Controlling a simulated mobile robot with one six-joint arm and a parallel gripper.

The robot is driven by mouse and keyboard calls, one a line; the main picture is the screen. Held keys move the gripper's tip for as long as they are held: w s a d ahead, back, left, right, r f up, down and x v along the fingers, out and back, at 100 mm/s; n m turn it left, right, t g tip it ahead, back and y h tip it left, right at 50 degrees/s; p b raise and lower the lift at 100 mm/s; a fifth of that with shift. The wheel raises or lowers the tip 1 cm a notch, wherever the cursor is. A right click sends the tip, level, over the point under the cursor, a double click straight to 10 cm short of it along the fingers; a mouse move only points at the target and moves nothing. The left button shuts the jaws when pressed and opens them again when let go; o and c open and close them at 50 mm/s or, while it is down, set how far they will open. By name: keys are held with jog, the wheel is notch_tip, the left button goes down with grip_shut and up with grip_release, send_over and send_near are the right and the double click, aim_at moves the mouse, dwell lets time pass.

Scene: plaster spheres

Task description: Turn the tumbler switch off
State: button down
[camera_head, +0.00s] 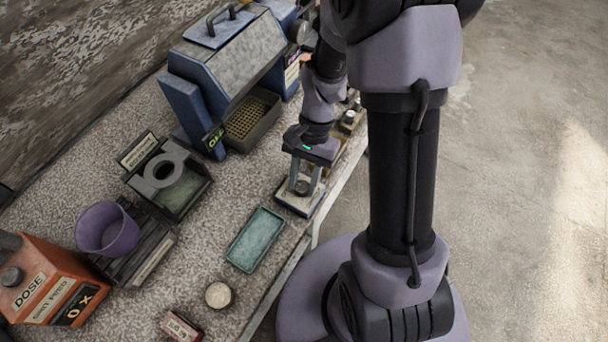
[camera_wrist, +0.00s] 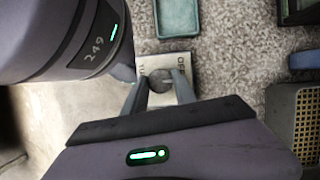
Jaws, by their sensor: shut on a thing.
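The tumbler switch (camera_head: 293,204) is a pale plate with a dark round knob, at the front edge of the worktop. In the wrist view its plate (camera_wrist: 167,62) carries lettering, partly covered, and a small lever shows at the round knob. My gripper (camera_head: 303,184) reaches down over the plate, with one finger on each side of the knob. My gripper (camera_wrist: 161,90) is shut on the switch in the wrist view. The fingers partly hide the switch, and I cannot tell which way its lever is set.
A teal tray (camera_head: 255,239) lies left of the switch, with a round pale-topped piece (camera_head: 218,295) nearer the front. A blue-grey machine (camera_head: 226,58) with a mesh basket (camera_head: 247,120) stands behind. A purple cup (camera_head: 106,229) and orange box (camera_head: 48,283) are at left. Small knobbed fittings (camera_head: 349,117) stand beyond my gripper.

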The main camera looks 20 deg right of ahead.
jog(key=n+h+p, duration=0.1)
jog(key=n+p, duration=0.1)
jog(key=n, duration=0.1)
jog(key=shift+r+n+g, duration=0.15)
jog(key=shift+n+g, duration=0.15)
jog(key=shift+g, duration=0.1)
jog(key=shift+w+a+n+h+p, duration=0.15)
jog(key=shift+n+h+p, duration=0.75)
jog(key=shift+n, duration=1)
jog(key=c, duration=1)
grip_release()
jog(key=p+v, duration=0.2)
jog(key=v, duration=0.3)
jog(key=p+v, duration=0.2)
jog(key=v, duration=0.4)
jog(key=p+v, duration=0.2)
jog(key=v, duration=0.4)
jog(key=shift+w, duration=0.35)
